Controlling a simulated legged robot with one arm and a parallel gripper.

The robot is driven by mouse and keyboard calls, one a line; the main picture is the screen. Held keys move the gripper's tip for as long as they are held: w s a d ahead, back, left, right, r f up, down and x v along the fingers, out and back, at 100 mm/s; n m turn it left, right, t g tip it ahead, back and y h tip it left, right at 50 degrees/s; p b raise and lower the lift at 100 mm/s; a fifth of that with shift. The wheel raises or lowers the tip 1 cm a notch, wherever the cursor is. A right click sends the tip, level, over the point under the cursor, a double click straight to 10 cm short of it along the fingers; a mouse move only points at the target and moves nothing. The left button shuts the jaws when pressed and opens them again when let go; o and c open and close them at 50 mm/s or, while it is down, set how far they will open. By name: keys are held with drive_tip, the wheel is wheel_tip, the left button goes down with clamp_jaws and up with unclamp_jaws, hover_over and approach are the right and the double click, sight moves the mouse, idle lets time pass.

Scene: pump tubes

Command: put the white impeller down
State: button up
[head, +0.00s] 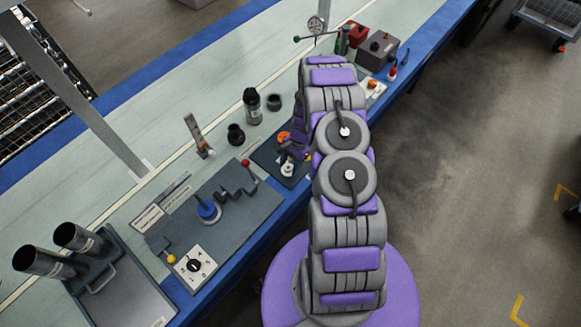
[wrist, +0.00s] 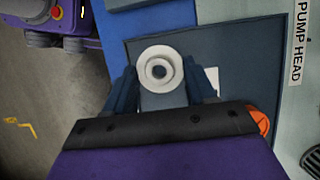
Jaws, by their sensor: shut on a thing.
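The white impeller (wrist: 160,69) is a round white piece with a grey ring and centre, seen from above in the wrist view. My gripper (wrist: 162,82) has a finger on each side of it and is shut on it. In the head view the impeller (head: 287,170) shows as a small white piece at the end of my arm, over the dark mat (head: 264,156) near the bench's blue front edge. The wrist view shows the mat (wrist: 226,55) beneath. Whether the impeller touches the surface below cannot be told.
An orange piece (wrist: 259,121) lies right of my gripper. A "PUMP HEAD" label (wrist: 299,42) is beside the mat. A grey plate with a blue-ringed post (head: 207,211) and a dial (head: 194,265) is to the left. Dark bottles (head: 252,106) stand behind. A tray with two tubes (head: 75,237) is far left.

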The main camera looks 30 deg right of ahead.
sight(291, 165)
drive_tip(key=shift+w+d, duration=0.1)
drive_tip(key=shift+w, duration=0.2)
drive_tip(key=shift+w+d+f, duration=0.1)
drive_tip(key=shift+d+f, duration=0.05)
drive_tip(key=shift+f, duration=0.15)
drive_tip(key=f, duration=0.1)
drive_tip(key=d+f+b, duration=0.1)
drive_tip(key=f, duration=0.1)
drive_tip(key=shift+f, duration=0.1)
drive_tip(key=shift+a, duration=0.35)
drive_tip(key=o, duration=1)
drive_tip(key=shift+a, duration=0.15)
drive_tip(key=o, duration=0.3)
drive_tip(key=shift+d, duration=0.3)
drive_tip(key=shift+a, duration=0.15)
